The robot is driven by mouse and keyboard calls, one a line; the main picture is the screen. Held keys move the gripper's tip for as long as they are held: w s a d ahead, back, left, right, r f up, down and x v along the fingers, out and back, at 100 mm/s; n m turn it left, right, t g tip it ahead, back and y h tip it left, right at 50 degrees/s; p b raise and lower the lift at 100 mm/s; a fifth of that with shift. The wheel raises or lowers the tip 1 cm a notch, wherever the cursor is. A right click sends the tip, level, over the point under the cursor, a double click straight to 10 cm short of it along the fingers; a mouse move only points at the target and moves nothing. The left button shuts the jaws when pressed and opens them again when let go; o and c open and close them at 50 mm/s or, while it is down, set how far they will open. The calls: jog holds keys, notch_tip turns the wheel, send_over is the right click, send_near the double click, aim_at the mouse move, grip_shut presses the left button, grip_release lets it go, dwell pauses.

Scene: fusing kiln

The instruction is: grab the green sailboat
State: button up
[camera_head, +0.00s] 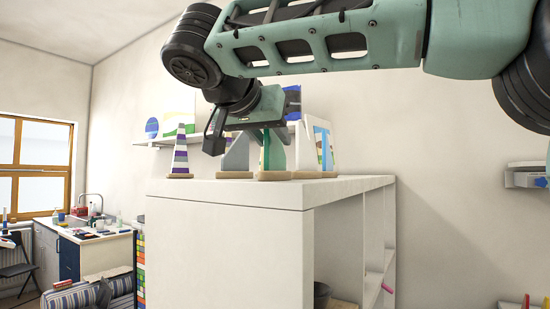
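A sailboat-like piece with a green upright stripe (266,155) and pale sides stands on a wooden base (273,176) at the front edge of the white cabinet top. I take it to be the green sailboat. My gripper (265,132) is directly above it, pointing down, and its lower end overlaps the top of the piece in this view. The fingers blend with the piece, so whether they are open or shut on it is unclear. The piece looks upright with its base on the cabinet top.
The white cabinet (225,250) also carries a purple-and-white striped cone (180,156) to the left, a grey sail-shaped piece (236,156) close beside the sailboat, and a blue-edged panel (324,148) to the right. A wall shelf with coloured pieces is behind.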

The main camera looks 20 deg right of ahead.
jog(key=shift+x, duration=1.3)
grip_shut()
jog(key=shift+r, duration=0.1)
